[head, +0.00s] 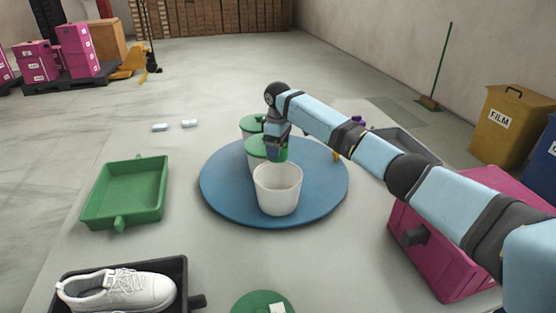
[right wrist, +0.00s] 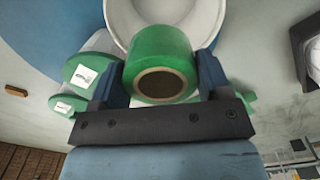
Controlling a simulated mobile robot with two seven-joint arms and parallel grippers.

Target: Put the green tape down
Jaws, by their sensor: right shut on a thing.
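My right gripper (head: 278,155) is shut on the green tape (right wrist: 160,45), a roll with a brown core, held between its two fingers. In the head view the tape shows only partly, as a green patch (head: 284,155) by the fingers, just behind and above the rim of the open white bucket (head: 278,192). In the right wrist view the tape overlaps that bucket's mouth (right wrist: 205,15); I cannot tell whether it touches the bucket. My left gripper is not in view.
The bucket stands on a blue round turntable (head: 222,190) with green-lidded buckets (head: 250,124) behind. A green tray (head: 98,205) is left, a black tray (head: 180,270) with a white shoe (head: 120,290) front left, a pink box (head: 445,260) right. A green lid (head: 255,304) lies in front.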

